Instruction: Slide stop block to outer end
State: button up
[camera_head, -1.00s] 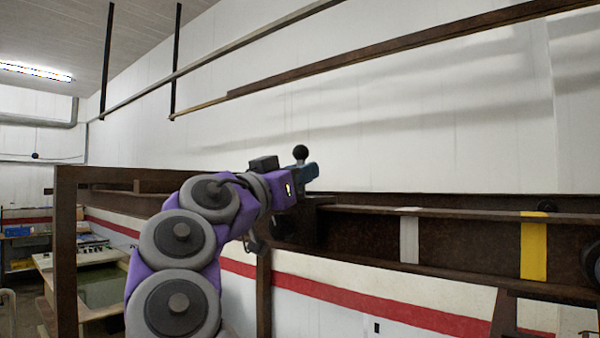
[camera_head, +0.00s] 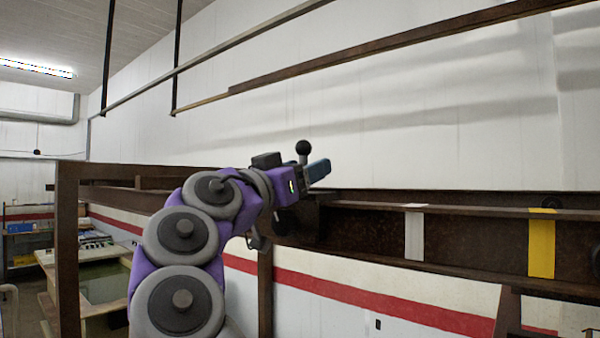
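A rusty brown rail (camera_head: 470,235) runs across the right half of the head view. A dark block (camera_head: 303,222), which looks like the stop block, sits at the left part of the rail, partly hidden by my arm. A black ball knob (camera_head: 303,147) on a short stem stands above it. My gripper (camera_head: 318,171) is at the knob's stem, with a blue finger pointing right and slightly up. The lower stem is hidden behind the gripper. I cannot tell whether the fingers touch the stem or how far apart they are.
A grey-white stripe (camera_head: 414,234) and a yellow stripe (camera_head: 541,248) mark the rail to the right. A rusty post frame (camera_head: 67,250) stands at the left. The rail between the block and the grey-white stripe looks clear.

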jog(key=shift+a, duration=0.1)
jog(key=b+v, duration=0.2)
jog(key=v, duration=0.7)
dwell(0.8)
jog(key=shift+f, duration=0.1)
jog(key=p+v, duration=0.1)
jog(key=v, duration=1.6)
jog(key=shift+a+f, duration=0.2)
jog(key=shift+a, duration=0.1)
